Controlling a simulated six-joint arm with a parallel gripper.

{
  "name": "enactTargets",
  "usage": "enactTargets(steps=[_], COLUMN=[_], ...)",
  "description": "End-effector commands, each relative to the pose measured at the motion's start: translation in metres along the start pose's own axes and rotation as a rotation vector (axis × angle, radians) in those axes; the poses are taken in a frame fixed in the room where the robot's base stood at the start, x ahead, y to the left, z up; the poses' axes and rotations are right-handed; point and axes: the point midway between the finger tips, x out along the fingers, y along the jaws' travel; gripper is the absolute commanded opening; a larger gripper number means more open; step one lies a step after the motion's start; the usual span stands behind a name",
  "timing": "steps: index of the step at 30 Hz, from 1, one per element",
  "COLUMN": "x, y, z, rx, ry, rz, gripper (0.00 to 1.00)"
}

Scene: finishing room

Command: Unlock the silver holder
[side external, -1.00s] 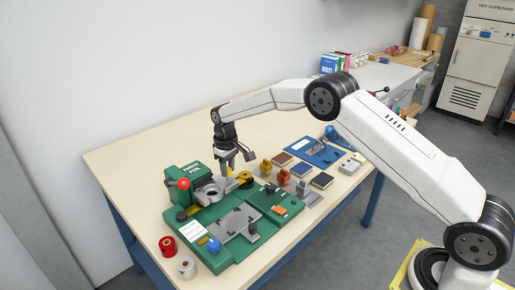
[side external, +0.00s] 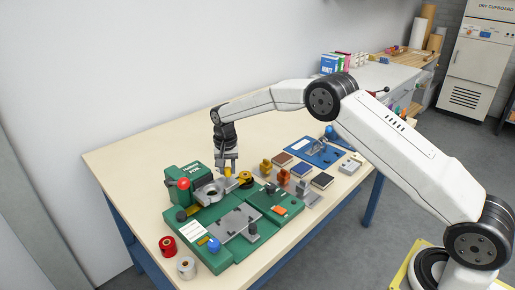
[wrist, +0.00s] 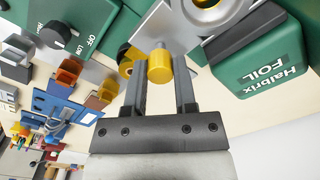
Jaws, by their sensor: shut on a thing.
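My gripper (side external: 227,168) points down over the back of the green foil machine (side external: 188,171). It is shut on a yellow knob (side external: 227,174), a short upright cylinder. In the wrist view the knob (wrist: 159,69) stands between the two fingertips (wrist: 158,80). A silver holder (side external: 209,191) with a round opening sits at the machine head, beside the knob. Its flat plate (wrist: 158,29) lies behind the knob in the wrist view. Whether the knob is turned or locked cannot be told.
A red ball handle (side external: 184,184) stands left of the holder. A yellow reel (side external: 245,179) is close on the right of my gripper. Red (side external: 168,245) and silver (side external: 186,267) rolls stand at the front left. The back left table is clear.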

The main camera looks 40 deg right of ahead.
Motion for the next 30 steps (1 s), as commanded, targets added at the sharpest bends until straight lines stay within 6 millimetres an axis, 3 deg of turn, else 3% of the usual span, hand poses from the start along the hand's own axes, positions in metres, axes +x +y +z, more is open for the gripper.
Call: enactTargets(steps=[20,21,24,30], x=[-0.0003,-0.0003,-0.0003,-0.0002], y=[-0.0003,-0.0003,-0.0003,-0.0002], z=[-0.0004,-0.0004,-0.0004,-0.0002], rx=[0.097,0.097,0.096,0.095], ry=[0.001,0.001,0.001,0.001], rz=[-0.001,-0.001,-0.001,-0.001], gripper=[0.00,0.38,0.69,0.70])
